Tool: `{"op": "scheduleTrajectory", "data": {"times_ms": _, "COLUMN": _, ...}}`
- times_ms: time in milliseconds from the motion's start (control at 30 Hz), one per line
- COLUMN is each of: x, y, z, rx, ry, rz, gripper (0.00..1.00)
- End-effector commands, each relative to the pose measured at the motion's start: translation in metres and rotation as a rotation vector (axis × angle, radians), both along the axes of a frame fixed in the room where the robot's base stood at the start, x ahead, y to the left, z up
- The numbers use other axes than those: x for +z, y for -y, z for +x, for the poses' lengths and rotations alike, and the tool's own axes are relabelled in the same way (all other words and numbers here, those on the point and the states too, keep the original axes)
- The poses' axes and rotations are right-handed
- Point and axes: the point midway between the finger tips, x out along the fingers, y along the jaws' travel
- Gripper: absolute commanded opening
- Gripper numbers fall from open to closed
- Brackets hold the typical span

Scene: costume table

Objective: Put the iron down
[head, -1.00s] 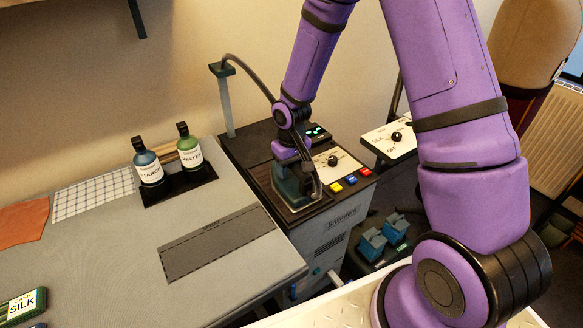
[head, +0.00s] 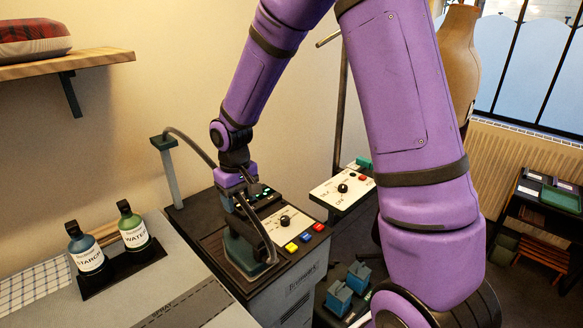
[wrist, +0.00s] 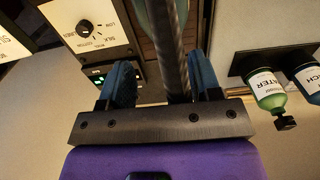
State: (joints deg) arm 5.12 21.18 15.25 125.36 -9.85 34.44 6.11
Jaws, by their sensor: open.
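The iron (head: 243,256) is dark green with a dark looped handle or hose. It sits on the dark rest on top of the steam station (head: 297,285), left of the control panel. My gripper (head: 238,203) is just above the iron, pointing down at it. In the wrist view, its two blue fingers are spread apart, with a dark bar or hose (wrist: 168,45) passing between them. The fingers look open and I cannot tell whether they touch the handle. The iron's sole is mostly hidden.
Starch (head: 87,254) and water (head: 133,232) bottles stand in a black holder on the ironing table at left. A hose post (head: 168,170) rises behind the station. A second control panel (head: 343,188) is at right. Blue blocks (head: 340,298) lie lower right.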

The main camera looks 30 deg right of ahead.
Motion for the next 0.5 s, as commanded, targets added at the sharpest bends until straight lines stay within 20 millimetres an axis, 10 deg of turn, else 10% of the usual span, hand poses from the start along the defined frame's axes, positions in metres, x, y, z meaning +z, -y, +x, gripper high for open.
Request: {"op": "scheduleTrajectory", "data": {"times_ms": 500, "x": 0.137, "y": 0.032, "z": -0.075, "rx": -0.075, "ry": 0.178, "rz": -0.053, "gripper": 0.58}}
